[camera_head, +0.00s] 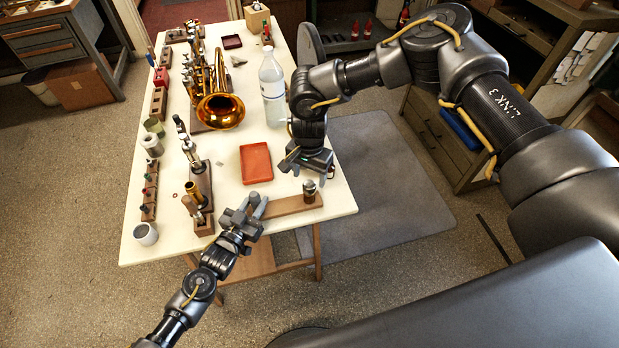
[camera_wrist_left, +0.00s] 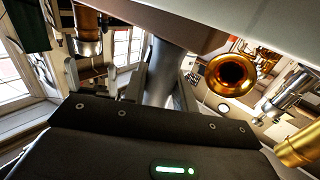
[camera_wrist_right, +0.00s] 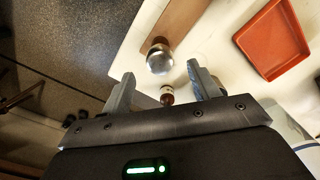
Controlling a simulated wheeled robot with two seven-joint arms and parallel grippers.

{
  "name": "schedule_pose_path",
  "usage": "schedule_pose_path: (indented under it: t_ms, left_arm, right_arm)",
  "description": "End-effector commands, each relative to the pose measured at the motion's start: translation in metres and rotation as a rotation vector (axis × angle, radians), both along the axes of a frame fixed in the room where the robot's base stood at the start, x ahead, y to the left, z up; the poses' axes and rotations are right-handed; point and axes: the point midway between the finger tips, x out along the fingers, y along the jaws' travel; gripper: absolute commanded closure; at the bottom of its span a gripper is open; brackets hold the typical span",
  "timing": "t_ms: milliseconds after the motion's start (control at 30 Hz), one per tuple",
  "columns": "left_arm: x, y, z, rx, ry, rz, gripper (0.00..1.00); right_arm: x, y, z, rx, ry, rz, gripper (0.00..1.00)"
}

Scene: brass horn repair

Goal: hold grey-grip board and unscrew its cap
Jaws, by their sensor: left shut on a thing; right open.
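The wooden board (camera_head: 288,207) lies along the near edge of the table. Its silver cap (camera_head: 310,186) stands upright at the right end and also shows in the right wrist view (camera_wrist_right: 160,57). My left gripper (camera_head: 257,207) is shut on the board's grey grip (camera_wrist_left: 163,75) at the left end; the fingers partly hide the grip. My right gripper (camera_head: 303,166) is open above the table, just behind the cap. In the right wrist view the cap is beyond the open fingertips, apart from them.
An orange-red tray (camera_head: 256,163) lies left of my right gripper. A clear bottle (camera_head: 272,88) stands behind it. A brass horn (camera_head: 220,108) stands farther back. Wooden blocks with metal parts (camera_head: 200,185) line the left side, with a grey cup (camera_head: 146,234) at the near left corner.

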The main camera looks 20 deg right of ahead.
Motion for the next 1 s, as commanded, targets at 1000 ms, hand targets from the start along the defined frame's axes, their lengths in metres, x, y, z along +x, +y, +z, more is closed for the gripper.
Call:
schedule_pose_path:
  t_ms: [1000]
  left_arm:
    - [0.000, -0.001, 0.000, 0.000, 0.001, -0.001, 1.00]
  right_arm:
    - [0.000, 0.000, 0.051, 0.000, 0.000, 0.000, 0.39]
